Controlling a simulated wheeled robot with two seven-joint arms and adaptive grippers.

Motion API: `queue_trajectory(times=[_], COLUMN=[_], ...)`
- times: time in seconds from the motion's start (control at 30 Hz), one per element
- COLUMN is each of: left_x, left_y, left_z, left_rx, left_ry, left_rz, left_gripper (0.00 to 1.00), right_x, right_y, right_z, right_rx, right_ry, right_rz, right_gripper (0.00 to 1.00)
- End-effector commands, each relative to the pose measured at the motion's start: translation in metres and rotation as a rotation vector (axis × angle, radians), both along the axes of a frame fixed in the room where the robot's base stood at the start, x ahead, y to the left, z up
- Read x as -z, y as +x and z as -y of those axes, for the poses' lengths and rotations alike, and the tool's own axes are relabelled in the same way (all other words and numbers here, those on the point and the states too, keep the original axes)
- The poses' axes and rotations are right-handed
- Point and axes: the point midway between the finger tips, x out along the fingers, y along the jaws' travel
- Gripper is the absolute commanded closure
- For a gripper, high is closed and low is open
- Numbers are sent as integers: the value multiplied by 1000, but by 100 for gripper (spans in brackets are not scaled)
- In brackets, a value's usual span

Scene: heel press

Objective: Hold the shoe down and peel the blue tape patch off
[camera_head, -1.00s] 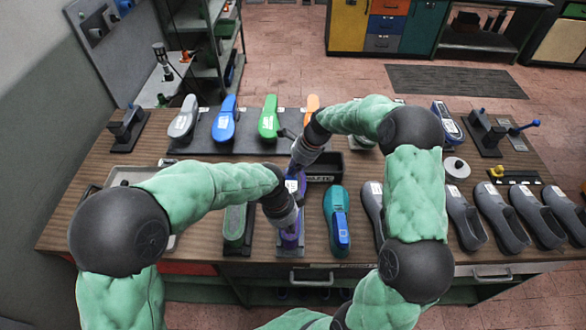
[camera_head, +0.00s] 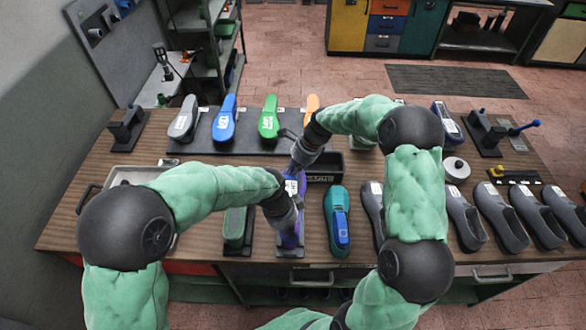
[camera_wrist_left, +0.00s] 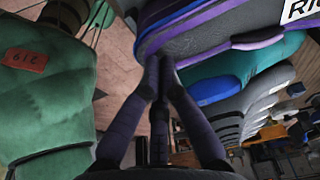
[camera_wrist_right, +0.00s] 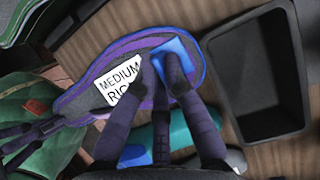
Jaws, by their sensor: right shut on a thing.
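The purple shoe (camera_head: 291,238) lies at the near middle of the bench, partly hidden by my grippers. In the right wrist view it shows a white label (camera_wrist_right: 118,84) and the blue tape patch (camera_wrist_right: 186,50) near one end. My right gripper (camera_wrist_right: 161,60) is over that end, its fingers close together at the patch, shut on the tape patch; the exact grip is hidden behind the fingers. My left gripper (camera_wrist_left: 160,64) is shut, its fingertips together at the shoe's side edge; it shows at the shoe in the head view (camera_head: 294,207). Contact pressure cannot be told.
A black bin (camera_wrist_right: 258,75) stands just beyond the shoe. A teal shoe (camera_head: 337,215) is to its right and a green-topped piece (camera_head: 236,228) to its left. Several dark shoes (camera_head: 505,215) line the right side. A mat (camera_head: 215,146) with coloured shoes lies behind.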

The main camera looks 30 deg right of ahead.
Motion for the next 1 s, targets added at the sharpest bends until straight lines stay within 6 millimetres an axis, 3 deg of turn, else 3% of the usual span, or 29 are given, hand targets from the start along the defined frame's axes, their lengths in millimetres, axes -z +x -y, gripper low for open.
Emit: queue_trajectory(times=[1.0], left_x=[8], left_y=[-1], left_z=[-1], left_rx=[1], left_ry=[3], left_rz=[-3], left_gripper=[100], right_x=[-1], right_y=[0], right_z=[0], right_rx=[0], right_ry=[0], right_rz=[1], right_gripper=[100])
